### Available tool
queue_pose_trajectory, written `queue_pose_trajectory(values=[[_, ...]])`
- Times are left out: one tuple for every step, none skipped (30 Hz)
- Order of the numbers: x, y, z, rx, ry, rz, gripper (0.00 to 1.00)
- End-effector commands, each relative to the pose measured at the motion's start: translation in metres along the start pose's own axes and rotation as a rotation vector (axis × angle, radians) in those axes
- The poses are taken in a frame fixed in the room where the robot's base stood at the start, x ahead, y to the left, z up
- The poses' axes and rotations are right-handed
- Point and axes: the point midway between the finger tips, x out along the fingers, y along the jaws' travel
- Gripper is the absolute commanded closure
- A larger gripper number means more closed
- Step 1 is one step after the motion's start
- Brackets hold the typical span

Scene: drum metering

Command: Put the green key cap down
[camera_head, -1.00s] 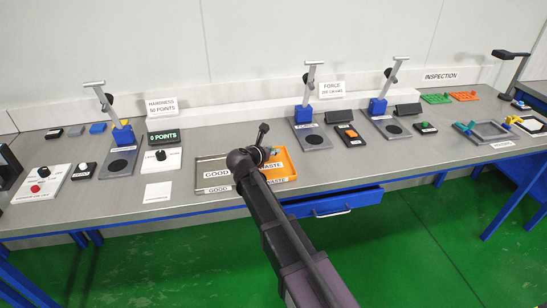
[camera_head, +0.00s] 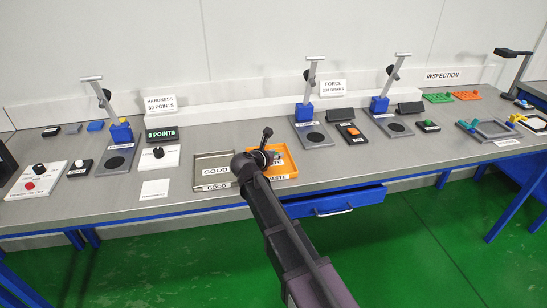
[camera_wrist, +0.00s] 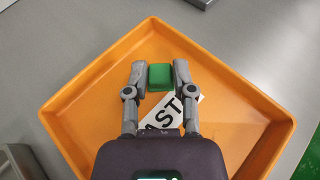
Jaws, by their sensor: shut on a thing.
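The green key cap (camera_wrist: 161,77) is a small green block between the fingertips of my gripper (camera_wrist: 160,79) in the wrist view. My gripper is shut on it, over the inside of the orange waste tray (camera_wrist: 75,100). I cannot tell whether the cap touches the tray floor. In the head view my gripper (camera_head: 267,152) is over the orange tray (camera_head: 289,165), and the cap is hidden there by my arm.
The grey tray labelled GOOD (camera_head: 200,172) stands just left of the orange tray. A white label (camera_wrist: 180,112) lies inside the orange tray. Test stands with blue blocks (camera_head: 304,112) stand behind to the right. A white card (camera_head: 154,188) lies on the bench to the left.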

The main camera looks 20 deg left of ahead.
Motion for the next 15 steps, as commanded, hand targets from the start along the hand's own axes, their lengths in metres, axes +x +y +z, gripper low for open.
queue_pose_trajectory(values=[[0.0001,-0.0001,0.0000,0.000,0.000,0.000,0.88],[0.0000,-0.0002,0.0002,0.000,0.000,0.000,0.88],[0.0000,-0.0002,0.0004,0.000,0.000,0.000,0.88],[0.0000,-0.0002,0.0005,0.000,0.000,0.000,0.88],[0.0000,-0.0002,0.0005,0.000,0.000,0.000,0.88],[0.0000,-0.0002,0.0005,0.000,0.000,0.000,0.88],[0.0000,-0.0003,0.0005,0.000,0.000,0.000,0.88],[0.0001,-0.0003,0.0003,0.000,0.000,0.000,0.88],[0.0004,-0.0003,-0.0004,0.000,0.000,-0.001,0.88],[0.0007,-0.0003,-0.0012,0.000,0.000,-0.001,0.88],[0.0005,-0.0003,-0.0004,0.000,0.000,-0.001,0.58],[0.0004,-0.0003,-0.0003,0.000,0.000,-0.001,0.46],[0.0004,-0.0003,-0.0002,0.000,0.000,-0.001,0.37],[0.0004,-0.0003,-0.0002,0.000,0.000,-0.001,0.31],[0.0004,-0.0003,-0.0002,0.000,0.000,-0.001,0.31]])
